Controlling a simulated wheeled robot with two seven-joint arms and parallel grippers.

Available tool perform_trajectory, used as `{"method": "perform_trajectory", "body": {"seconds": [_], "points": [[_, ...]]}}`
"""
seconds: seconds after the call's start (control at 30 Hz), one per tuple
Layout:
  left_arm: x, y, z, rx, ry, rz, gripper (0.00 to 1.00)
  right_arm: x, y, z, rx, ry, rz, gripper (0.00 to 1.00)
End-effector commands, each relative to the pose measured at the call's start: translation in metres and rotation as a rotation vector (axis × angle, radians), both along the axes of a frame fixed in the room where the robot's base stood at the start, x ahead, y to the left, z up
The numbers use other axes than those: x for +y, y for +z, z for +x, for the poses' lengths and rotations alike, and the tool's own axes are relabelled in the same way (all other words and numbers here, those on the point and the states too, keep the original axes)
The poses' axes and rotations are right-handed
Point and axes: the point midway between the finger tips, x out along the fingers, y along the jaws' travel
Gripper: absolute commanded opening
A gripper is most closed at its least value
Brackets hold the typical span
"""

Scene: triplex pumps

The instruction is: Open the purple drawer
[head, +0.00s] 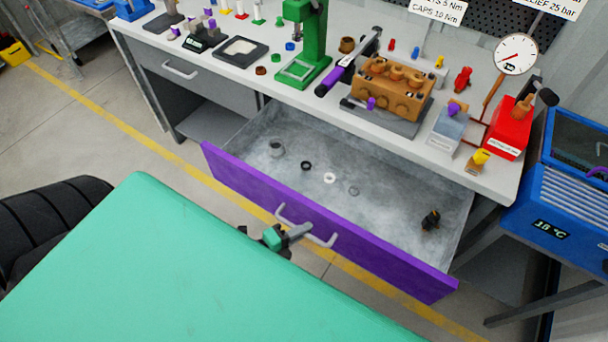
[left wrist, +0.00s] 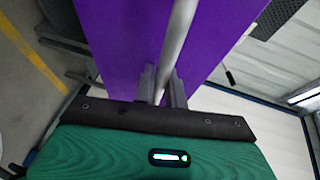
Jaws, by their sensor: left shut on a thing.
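The purple drawer (head: 325,222) is pulled well out from under the workbench, and its grey inside shows. It has a grey bar handle (head: 321,241) on its front. My left gripper (head: 296,233) is shut on this handle near its middle. In the left wrist view the handle bar (left wrist: 178,45) runs between the two fingers of the gripper (left wrist: 162,85), with the purple drawer front (left wrist: 120,35) behind it. Several small rings and a dark fitting (head: 430,220) lie in the drawer. My right gripper is not in view.
The workbench (head: 225,65) above carries a green press (head: 305,45), a brass pump block (head: 393,90), a red box (head: 510,128) and a pressure gauge (head: 516,54). A blue chiller (head: 560,190) stands at the right. A grey drawer (head: 180,75) is shut at the left.

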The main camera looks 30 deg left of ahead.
Motion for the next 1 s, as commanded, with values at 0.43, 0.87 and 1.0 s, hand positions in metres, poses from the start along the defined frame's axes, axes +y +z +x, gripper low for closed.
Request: {"method": "perform_trajectory", "body": {"seconds": [0.43, 0.87, 1.0], "points": [[0.0, -0.001, 0.0, 0.001, 0.0, 0.0, 0.34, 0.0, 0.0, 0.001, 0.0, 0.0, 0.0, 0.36], [0.001, 0.0, -0.002, 0.001, 0.0, 0.0, 0.34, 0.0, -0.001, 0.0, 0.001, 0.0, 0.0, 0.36], [0.006, 0.001, -0.014, 0.002, 0.001, 0.001, 0.34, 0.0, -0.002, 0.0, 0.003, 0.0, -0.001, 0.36]]}}
